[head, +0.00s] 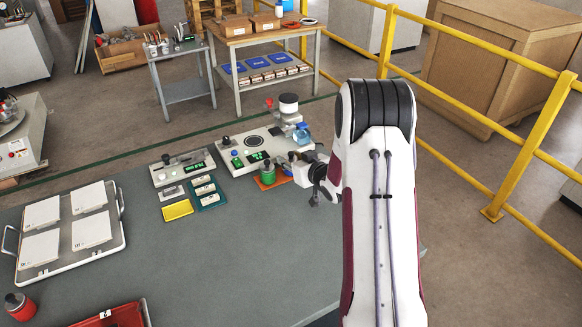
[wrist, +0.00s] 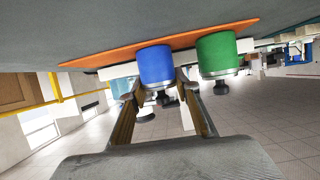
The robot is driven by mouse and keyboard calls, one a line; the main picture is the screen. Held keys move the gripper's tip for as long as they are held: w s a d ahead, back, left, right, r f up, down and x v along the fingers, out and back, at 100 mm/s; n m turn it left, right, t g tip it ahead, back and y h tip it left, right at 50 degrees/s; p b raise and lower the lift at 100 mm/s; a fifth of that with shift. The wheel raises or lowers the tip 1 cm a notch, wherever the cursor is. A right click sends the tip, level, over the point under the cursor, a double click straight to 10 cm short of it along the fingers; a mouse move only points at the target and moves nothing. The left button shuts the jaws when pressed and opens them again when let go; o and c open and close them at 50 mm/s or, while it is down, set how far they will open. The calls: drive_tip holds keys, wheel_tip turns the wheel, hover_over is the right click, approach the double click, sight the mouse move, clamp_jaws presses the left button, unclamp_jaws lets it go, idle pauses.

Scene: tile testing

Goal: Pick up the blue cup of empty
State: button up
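The blue cup (wrist: 155,66) stands on an orange mat (wrist: 90,58) in the wrist view, which is upside down. It has a metal rim and a dark knob. In the head view only a little blue shows beside my gripper (head: 312,172); the rest is hidden. In the wrist view my gripper (wrist: 160,84) is open, with one finger on each side of the blue cup near its rim. I cannot tell whether either finger touches it. The green cup (wrist: 217,55) stands close beside it and also shows in the head view (head: 267,174).
A tray of white tiles (head: 75,262) is at far left, with a red bin (head: 112,316) in front. The middle of the table is clear.

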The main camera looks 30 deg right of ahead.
drive_tip(key=shift+r, duration=0.15)
drive_tip(key=shift+r, duration=4.85)
